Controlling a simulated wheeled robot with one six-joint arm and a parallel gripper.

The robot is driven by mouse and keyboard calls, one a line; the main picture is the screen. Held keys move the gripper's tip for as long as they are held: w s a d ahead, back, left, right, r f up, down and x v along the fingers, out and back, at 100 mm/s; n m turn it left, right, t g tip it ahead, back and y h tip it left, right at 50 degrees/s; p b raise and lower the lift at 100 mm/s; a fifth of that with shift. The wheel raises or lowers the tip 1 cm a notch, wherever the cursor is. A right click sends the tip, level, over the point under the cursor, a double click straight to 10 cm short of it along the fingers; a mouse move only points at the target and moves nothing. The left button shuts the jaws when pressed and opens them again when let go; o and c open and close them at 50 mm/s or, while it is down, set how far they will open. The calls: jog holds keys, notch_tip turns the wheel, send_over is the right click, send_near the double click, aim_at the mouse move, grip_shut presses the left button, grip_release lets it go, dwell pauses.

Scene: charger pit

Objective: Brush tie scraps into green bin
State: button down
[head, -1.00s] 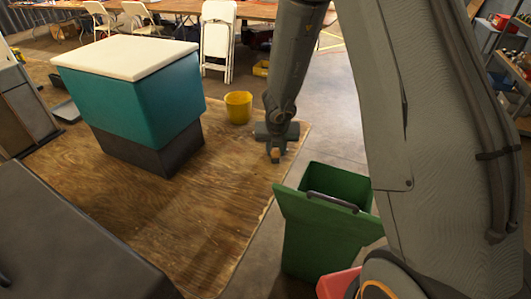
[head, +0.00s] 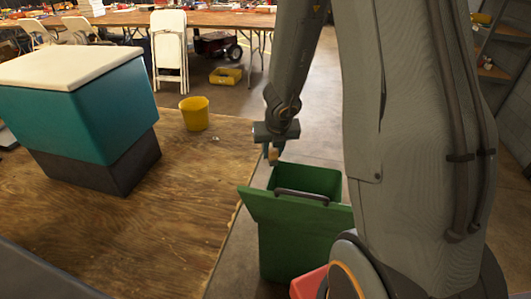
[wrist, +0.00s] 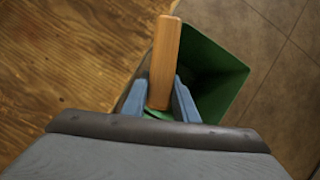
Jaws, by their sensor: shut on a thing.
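The green bin (head: 300,235) stands open on the concrete beside the plywood edge, with a grey handle on its near side. My gripper (head: 272,150) is above the bin's far left rim, pointing down. In the wrist view my gripper (wrist: 160,98) has its blue fingers closed around a wooden handle (wrist: 165,55), which seems to be the brush's. The handle overlaps the bin (wrist: 225,75) in that view; bristles are not visible. A small pale speck (head: 215,138) lies on the plywood near the yellow bucket; I cannot tell if it is a tie scrap.
A teal cabinet with a white top (head: 85,105) stands on the plywood floor (head: 165,215) at left. A yellow bucket (head: 195,113) stands behind. A red object (head: 308,283) is near the bin. Folding chairs and a long table are at the back.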

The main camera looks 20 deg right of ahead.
jog(key=shift+r+p, duration=2.45)
jog(key=shift+p, duration=0.1)
